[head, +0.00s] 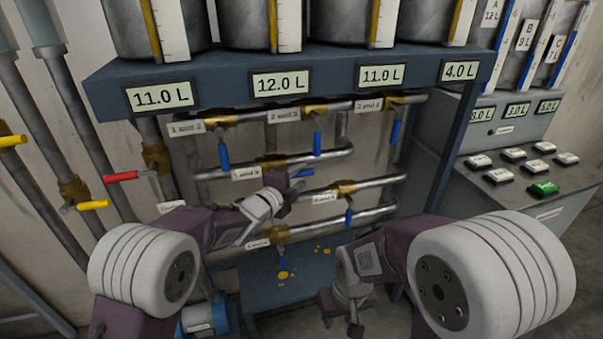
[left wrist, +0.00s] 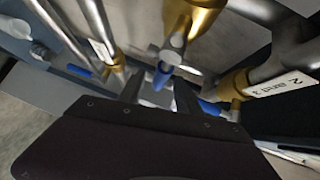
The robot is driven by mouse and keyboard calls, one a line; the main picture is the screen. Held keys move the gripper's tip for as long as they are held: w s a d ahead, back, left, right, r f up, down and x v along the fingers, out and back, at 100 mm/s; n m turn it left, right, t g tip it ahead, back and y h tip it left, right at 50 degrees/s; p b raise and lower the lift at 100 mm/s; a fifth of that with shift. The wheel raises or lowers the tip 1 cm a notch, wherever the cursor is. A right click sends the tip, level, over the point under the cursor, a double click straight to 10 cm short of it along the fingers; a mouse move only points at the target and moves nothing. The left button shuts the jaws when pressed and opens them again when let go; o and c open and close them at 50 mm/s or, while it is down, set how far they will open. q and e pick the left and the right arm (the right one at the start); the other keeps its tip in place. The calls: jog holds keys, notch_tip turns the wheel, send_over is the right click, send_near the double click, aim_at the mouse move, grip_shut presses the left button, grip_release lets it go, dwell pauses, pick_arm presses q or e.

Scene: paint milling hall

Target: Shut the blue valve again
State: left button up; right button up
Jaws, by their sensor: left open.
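Several brass valves with blue handles sit on the grey pipes in the head view. One blue handle (head: 304,173), on the middle valve (head: 273,162), lies sideways along its pipe; the others hang down. My left gripper (head: 290,186) is just below and in front of this sideways handle. In the left wrist view my left gripper (left wrist: 158,97) is open, with a blue handle tip (left wrist: 162,76) in front of the gap between its fingers. I cannot tell whether they touch. My right gripper (head: 355,329) hangs low, pointing down; its fingers are too small to read.
Neighbouring blue handles (head: 317,142) and (head: 349,215) hang close to my left gripper. A red-handled valve (head: 121,177) and a yellow-handled one (head: 92,205) are at left. A button console (head: 475,180) stands at right. A blue shelf (head: 258,290) below has yellow spots.

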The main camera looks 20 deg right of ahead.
pick_arm(q)
jog(key=shift+w+d, duration=0.45)
jog(key=shift+d, duration=0.1)
jog(key=shift+w+d+f, duration=0.15)
jog(key=shift+w, duration=0.35)
jog(key=shift+s, duration=0.1)
grip_shut()
dwell(0.5)
